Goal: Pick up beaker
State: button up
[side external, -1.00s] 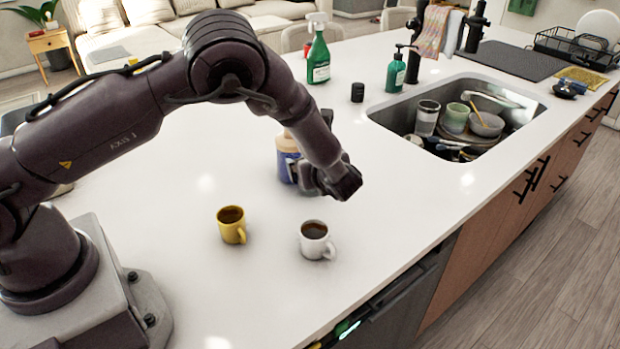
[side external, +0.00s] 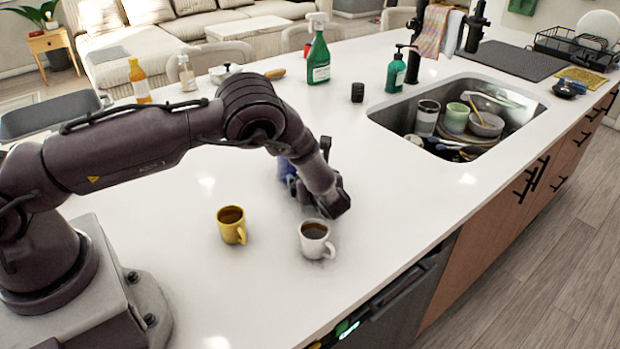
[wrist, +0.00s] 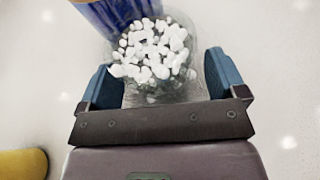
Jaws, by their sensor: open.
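In the wrist view, a clear round glass beaker (wrist: 152,50) holding white lumps stands between the two blue finger pads of my gripper (wrist: 161,78). The fingers are open, one on each side of the beaker; I cannot tell whether either pad touches it. In the side view, my gripper (side external: 318,192) is low over the white counter, behind the white mug. The beaker cannot be made out clearly there, as my gripper covers it.
A blue-labelled bottle (side external: 285,168) stands close behind my gripper, and also shows in the wrist view (wrist: 118,14). A white mug (side external: 316,243) and a yellow mug (side external: 231,228) stand in front. The sink (side external: 460,118) with dishes is to the right. Counter space lies clear between.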

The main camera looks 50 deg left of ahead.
jog(key=shift+w+a, duration=0.1)
jog(key=shift+a, duration=0.1)
jog(key=c, duration=1.1)
jog(key=shift+r, duration=0.25)
jog(key=shift+r, duration=1.15)
jog(key=shift+s+r, duration=0.2)
jog(key=shift+r, duration=0.15)
jog(key=shift+s+d+r, duration=0.35)
jog(key=shift+s+r, duration=1.2)
jog(key=shift+s, duration=0.65)
jog(key=shift+s+d+r, duration=0.4)
jog(key=shift+s+r, duration=1.15)
jog(key=shift+s, duration=0.7)
jog(key=shift+s+d+r, duration=0.35)
jog(key=shift+s+r, duration=1.2)
jog(key=shift+s, duration=0.65)
